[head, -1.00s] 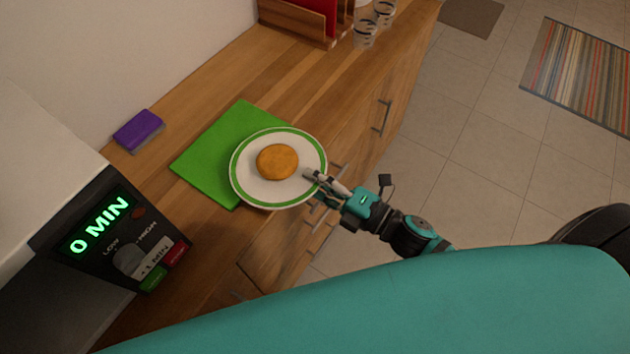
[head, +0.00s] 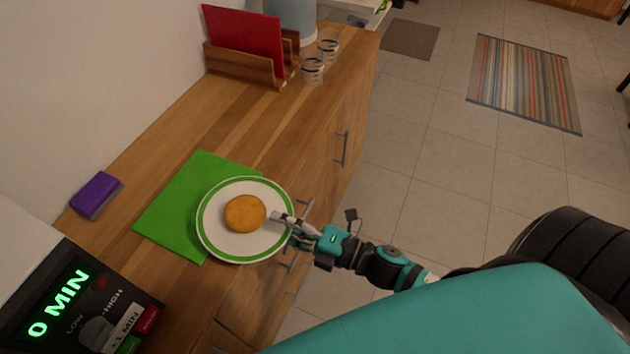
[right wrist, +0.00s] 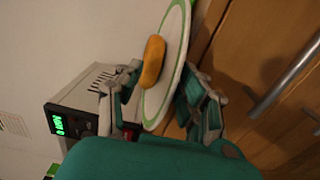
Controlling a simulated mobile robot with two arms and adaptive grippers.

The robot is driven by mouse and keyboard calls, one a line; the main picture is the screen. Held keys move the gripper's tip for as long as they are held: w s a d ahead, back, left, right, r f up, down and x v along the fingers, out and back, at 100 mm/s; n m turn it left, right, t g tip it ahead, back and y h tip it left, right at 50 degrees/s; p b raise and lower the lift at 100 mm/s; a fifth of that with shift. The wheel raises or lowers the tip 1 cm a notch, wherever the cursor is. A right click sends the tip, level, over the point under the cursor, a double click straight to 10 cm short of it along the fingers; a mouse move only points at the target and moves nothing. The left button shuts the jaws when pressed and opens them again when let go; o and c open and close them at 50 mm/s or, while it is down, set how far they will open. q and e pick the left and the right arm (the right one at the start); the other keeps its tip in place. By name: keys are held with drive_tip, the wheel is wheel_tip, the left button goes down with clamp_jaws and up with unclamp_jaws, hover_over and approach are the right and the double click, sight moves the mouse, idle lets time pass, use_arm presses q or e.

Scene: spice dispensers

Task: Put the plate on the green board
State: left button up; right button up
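The white plate with a green rim (head: 214,243) carries a round orange-brown bun (head: 245,213). The plate overlaps the right part of the green board (head: 165,222) in the head view and reaches past it toward the counter's front edge. I cannot tell whether it touches the board. My right gripper (head: 286,225) is at the plate's right rim, one finger over its top and the other mostly hidden. In the right wrist view the plate (right wrist: 176,62) runs between the two fingers (right wrist: 161,70), which appear shut on it, with the bun near one fingertip. My left gripper is not in view.
A purple sponge (head: 97,195) lies by the wall. A microwave showing 0 MIN (head: 70,310) stands at lower left. A wooden rack (head: 240,66), a red panel (head: 245,40) and glasses (head: 313,70) stand at the back. The counter between board and rack is clear.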

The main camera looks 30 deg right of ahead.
drive_tip(key=b+v, duration=0.2)
drive_tip(key=v, duration=0.9)
drive_tip(key=shift+s+d, duration=0.3)
